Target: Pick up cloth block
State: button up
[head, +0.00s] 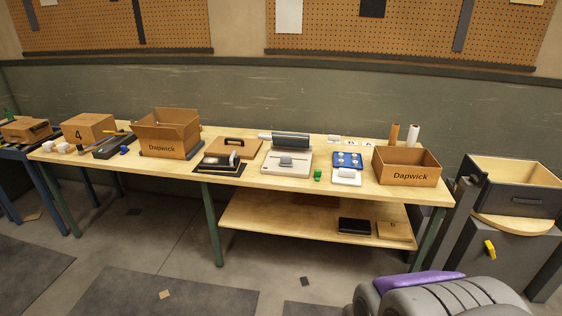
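Nothing in the head view is labelled as the cloth block, and several small blocks could fit the name. A white block (347,173) lies on a white pad at the front of the long table, left of the right-hand Dapwick box. A green block (318,175) stands just left of it. A grey block (287,161) sits on the pale device in the middle. Small white pieces (49,146) lie at the table's left end. No fingers of my gripper are in view.
The long wooden table (410,188) stands against the wall. Open Dapwick boxes (407,177) (166,148) stand on it. A blue tray (347,159) lies behind the white pad. A lower shelf (290,222) holds a black box (354,226). A grey bin (510,200) stands at right. The floor in front is mostly clear.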

aim_at(286, 160)
jog(key=i+j+z, duration=0.1)
jog(key=i, duration=0.45)
jog(key=i+j+z, duration=0.1)
jog(key=i+j, duration=0.15)
jog(key=i, duration=0.25)
jog(key=i+j+z, duration=0.1)
jog(key=i+j, duration=0.15)
jog(key=i, duration=0.3)
jog(key=i+j+z, duration=0.1)
jog(key=i+j, duration=0.2)
jog(key=i, duration=0.2)
jog(key=i+j+z, duration=0.1)
jog(key=i+j, duration=0.25)
jog(key=i, duration=0.15)
